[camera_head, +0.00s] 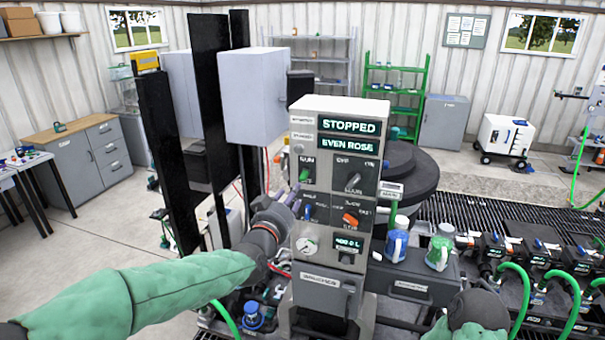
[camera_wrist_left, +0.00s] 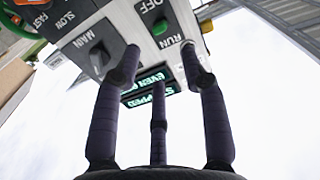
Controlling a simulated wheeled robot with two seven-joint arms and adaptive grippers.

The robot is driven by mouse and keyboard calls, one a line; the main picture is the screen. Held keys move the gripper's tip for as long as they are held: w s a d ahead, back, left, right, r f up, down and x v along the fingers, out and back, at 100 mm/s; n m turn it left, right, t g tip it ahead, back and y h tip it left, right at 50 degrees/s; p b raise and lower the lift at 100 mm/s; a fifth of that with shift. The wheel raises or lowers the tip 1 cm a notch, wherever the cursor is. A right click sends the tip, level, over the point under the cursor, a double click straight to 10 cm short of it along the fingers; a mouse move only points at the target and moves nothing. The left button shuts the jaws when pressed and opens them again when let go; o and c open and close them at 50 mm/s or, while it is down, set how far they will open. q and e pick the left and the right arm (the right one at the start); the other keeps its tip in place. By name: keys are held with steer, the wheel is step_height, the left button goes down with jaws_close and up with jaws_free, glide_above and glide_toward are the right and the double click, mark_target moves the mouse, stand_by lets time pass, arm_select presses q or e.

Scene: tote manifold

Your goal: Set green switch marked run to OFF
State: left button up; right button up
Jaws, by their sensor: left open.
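The green switch (camera_head: 304,174) is on the left of the grey panel (camera_head: 298,135), below the RUN label. In the left wrist view the green switch (camera_wrist_left: 187,42) is by the RUN label, with OFF on the far side of its black base. Its tilt seems to be toward RUN. My left gripper (camera_head: 296,202) is open in front of the panel, just below and left of the switch. Its fingers (camera_wrist_left: 160,85) reach toward the panel in the wrist view; one is close beside the green switch, and I cannot tell whether they touch.
A black selector knob (camera_head: 353,180), an orange knob (camera_head: 350,218) and a blue switch (camera_head: 307,211) are nearby on the panel. The displays read STOPPED and EVEN ROSE. Two bottles (camera_head: 397,242) (camera_head: 440,247) stand right of the panel. My right wrist (camera_head: 478,308) is at lower right.

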mark_target(302, 180)
arm_select(q)
steer(key=shift+p+x, duration=1.3)
steer(key=shift+x, duration=3.9)
